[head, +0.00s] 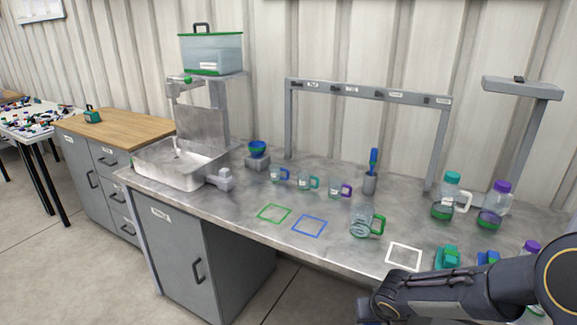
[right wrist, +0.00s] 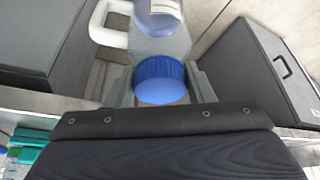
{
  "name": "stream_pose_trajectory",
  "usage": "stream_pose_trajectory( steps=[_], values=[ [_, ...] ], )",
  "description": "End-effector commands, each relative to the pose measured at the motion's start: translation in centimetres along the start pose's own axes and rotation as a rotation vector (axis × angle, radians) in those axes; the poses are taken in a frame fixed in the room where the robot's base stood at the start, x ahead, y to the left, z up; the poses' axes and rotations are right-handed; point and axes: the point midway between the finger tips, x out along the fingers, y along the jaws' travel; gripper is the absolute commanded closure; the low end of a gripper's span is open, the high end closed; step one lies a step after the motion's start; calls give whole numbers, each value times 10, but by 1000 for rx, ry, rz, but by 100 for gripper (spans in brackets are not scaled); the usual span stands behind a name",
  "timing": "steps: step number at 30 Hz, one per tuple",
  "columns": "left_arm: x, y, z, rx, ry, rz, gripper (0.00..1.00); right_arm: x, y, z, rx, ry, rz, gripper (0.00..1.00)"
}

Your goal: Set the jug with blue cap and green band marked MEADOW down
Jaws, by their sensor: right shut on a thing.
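The jug with the blue cap (right wrist: 160,80) shows in the right wrist view, with a clear body and a white handle (right wrist: 108,22). A white label patch shows on its body at the top edge; no MEADOW marking or green band can be made out. My right gripper (right wrist: 158,88) is shut on this jug near its cap. In the head view my right arm comes in at the lower right; its gripper and the held jug are not visible there. My left gripper is not in view.
Green (head: 274,213), blue (head: 309,226) and white (head: 404,256) outlined squares on the metal counter (head: 240,212) are empty. Teal-capped (head: 451,180) and purple-capped (head: 500,190) jugs stand at the right. A sink (head: 150,165) is left.

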Motion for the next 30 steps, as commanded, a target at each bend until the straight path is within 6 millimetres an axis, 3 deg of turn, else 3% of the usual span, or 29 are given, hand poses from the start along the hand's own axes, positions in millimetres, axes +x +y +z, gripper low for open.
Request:
stream_pose_trajectory(
  steps=[3, 9, 23, 30],
  values=[
    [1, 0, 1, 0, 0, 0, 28, 13, 1, 21, -3, -2, 5, 95],
    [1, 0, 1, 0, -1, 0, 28, 23, -3, 44, -5, -4, -10, 95],
    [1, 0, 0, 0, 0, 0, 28, 24, -2, 47, 1, -4, -13, 95],
    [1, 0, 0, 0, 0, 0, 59, 24, -3, 46, -2, -3, -13, 95]
  ],
)
